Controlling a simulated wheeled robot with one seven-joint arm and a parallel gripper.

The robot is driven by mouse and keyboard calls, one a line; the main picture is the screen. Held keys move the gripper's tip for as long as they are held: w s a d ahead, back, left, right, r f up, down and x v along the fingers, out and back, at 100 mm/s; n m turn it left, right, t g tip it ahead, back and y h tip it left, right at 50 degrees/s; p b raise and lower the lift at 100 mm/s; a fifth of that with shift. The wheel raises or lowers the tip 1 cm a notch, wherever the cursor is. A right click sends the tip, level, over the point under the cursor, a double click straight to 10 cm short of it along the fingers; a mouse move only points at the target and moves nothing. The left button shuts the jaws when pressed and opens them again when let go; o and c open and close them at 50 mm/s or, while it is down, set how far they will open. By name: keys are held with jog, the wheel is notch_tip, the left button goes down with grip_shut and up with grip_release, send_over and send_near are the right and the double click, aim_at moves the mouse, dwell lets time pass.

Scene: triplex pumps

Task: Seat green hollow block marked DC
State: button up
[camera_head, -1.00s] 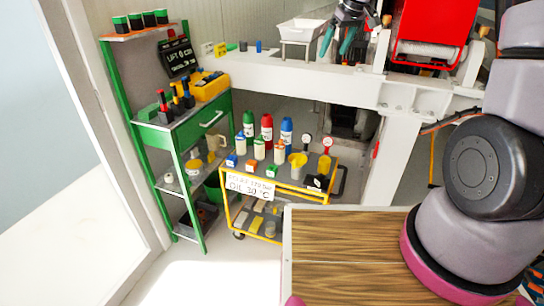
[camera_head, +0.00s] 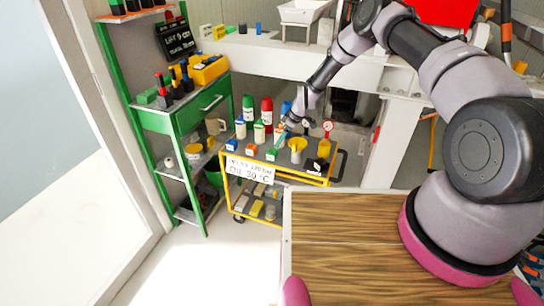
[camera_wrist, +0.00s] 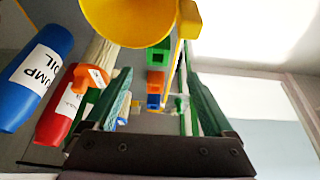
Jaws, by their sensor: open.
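A green hollow block (camera_head: 271,154) stands at the front of the top tray of the yellow cart (camera_head: 250,164). In the wrist view a green hollow block (camera_wrist: 158,53) shows an opening and lies ahead, between the lines of my two fingers. I cannot read DC on it. My gripper (camera_head: 281,137) is open and empty, pointing down over the cart close to the green block. In the wrist view its two green fingers (camera_wrist: 158,82) are spread apart, with nothing held between them. I cannot tell the exact gap to the block.
An orange block (camera_head: 251,150) and a blue block (camera_head: 232,145) stand in row with the green one. A yellow funnel-like vessel (camera_head: 297,146) is close on the right; it looms in the wrist view (camera_wrist: 128,18). Bottles (camera_head: 267,112) stand behind. A green shelf (camera_head: 190,118) is left.

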aim_at(272, 152)
jog(key=x, duration=0.6)
jog(key=shift+f, duration=0.1)
jog(key=shift+w+x, duration=0.15)
jog(key=shift+x, duration=1.05)
jog(key=shift+w+x, duration=0.1)
jog(key=shift+x, duration=1.1)
jog(key=shift+a, duration=0.1)
grip_shut()
